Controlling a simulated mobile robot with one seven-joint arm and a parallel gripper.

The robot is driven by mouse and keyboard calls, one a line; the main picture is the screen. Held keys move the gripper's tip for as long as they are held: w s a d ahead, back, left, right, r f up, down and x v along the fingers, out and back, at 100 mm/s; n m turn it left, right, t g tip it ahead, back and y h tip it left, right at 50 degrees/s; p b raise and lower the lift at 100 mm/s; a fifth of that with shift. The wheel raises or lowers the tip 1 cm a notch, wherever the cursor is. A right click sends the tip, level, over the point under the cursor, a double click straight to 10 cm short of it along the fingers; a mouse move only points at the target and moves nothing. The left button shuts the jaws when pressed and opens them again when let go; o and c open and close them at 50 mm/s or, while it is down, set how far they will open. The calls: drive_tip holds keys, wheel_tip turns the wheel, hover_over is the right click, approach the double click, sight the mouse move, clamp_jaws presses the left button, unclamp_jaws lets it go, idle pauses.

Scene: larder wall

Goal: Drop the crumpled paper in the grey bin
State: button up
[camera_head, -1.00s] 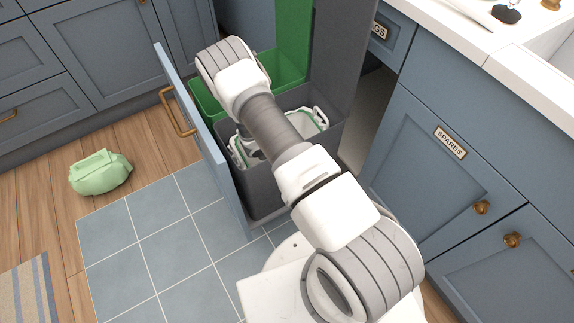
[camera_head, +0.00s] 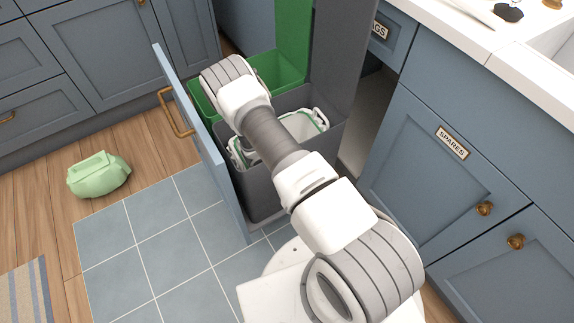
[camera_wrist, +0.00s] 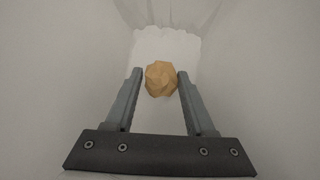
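The crumpled paper (camera_wrist: 161,79) is a small tan-orange faceted ball in the wrist view. It sits between the fingertips of my gripper (camera_wrist: 160,74), and the fingers appear closed on its two sides. Pale liner walls surround the gripper and paper, with a brighter patch beyond the ball. In the head view, the grey bin (camera_head: 263,193) stands in the pulled-out unit with its lid raised and a white, green-edged liner (camera_head: 305,124) inside. My arm bends over the bins. My gripper and the paper are hidden in the head view.
A green bin (camera_head: 283,70) with a raised green lid (camera_head: 294,35) stands behind the grey one. The blue drawer front (camera_head: 200,130) is pulled out at left. A tied green bag (camera_head: 98,175) lies on the floor. Right of the bins is a cabinet labelled SPARES (camera_head: 452,142).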

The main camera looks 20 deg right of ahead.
drive_tip(key=o, duration=0.4)
drive_tip(key=shift+c, duration=0.2)
drive_tip(key=shift+r, duration=0.55)
wheel_tip(320, 180, up, 39)
drive_tip(key=s+a+m+p, duration=0.1)
drive_tip(key=a+m+p, duration=0.15)
drive_tip(key=m, duration=0.85)
drive_tip(key=s+r+m+t+y, duration=0.1)
drive_tip(key=s+r+m+y, duration=0.3)
drive_tip(key=s+r, duration=0.85)
drive_tip(key=s+a+r+m+t+y, duration=0.1)
drive_tip(key=s+a+r+m, duration=0.1)
drive_tip(key=s, duration=0.3)
drive_tip(key=s+a+r+m+t+y, duration=0.1)
drive_tip(key=s+a+r+m, duration=0.1)
drive_tip(key=s+r, duration=0.3)
drive_tip(key=shift+s+a+m+p, duration=0.35)
drive_tip(key=shift+s+m, duration=0.25)
drive_tip(key=shift+m, duration=0.1)
